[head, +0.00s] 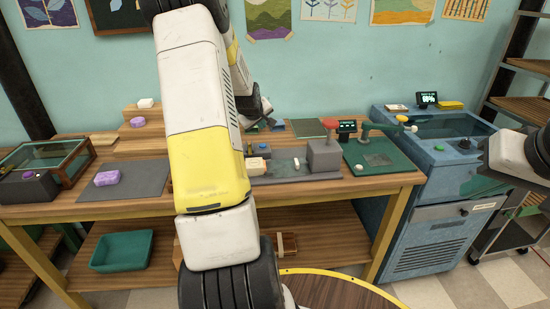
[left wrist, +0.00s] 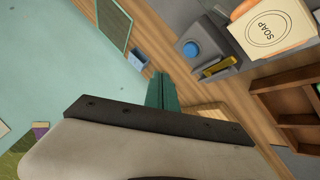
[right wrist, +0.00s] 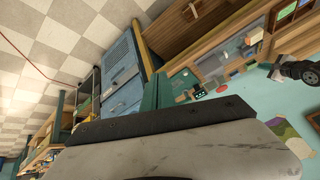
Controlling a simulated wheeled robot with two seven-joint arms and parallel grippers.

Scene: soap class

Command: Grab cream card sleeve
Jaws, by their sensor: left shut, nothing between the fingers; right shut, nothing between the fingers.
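A cream card sleeve printed "SOAP" (left wrist: 272,26) shows at the top right of the left wrist view, close to the camera, around or on a pale orange block. In the head view, a small cream block (head: 256,165), likely the same item, sits on a grey fixture on the bench, just right of my left arm. My left gripper (left wrist: 161,92) is shut and empty, its teal fingers apart from the sleeve. My right gripper (right wrist: 156,92) is shut and empty, away to the right of the bench. My left arm hides part of the bench middle.
A blue cabinet (head: 430,230) stands right. A green tub (head: 122,251) sits on the lower shelf.

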